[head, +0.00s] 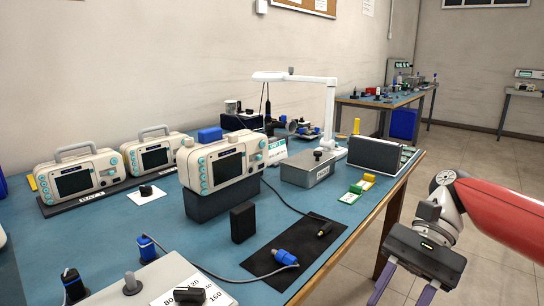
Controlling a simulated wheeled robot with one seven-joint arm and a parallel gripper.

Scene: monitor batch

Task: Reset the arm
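My arm (495,213) reaches in from the right edge, red with a grey wrist joint. My gripper (402,292) is at the lower right, beside the table's right edge and over the floor. Its dark body points down, and parts of two fingers show, spread apart. The fingertips are cut off by the bottom of the picture. Nothing shows between the visible parts of the fingers.
The blue-topped table (350,210) holds several monitors, one raised on a dark block (222,200). A black mat (296,240) with a blue connector (284,257) lies near the right edge. A white lamp (330,100) stands behind. Floor on the right is clear.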

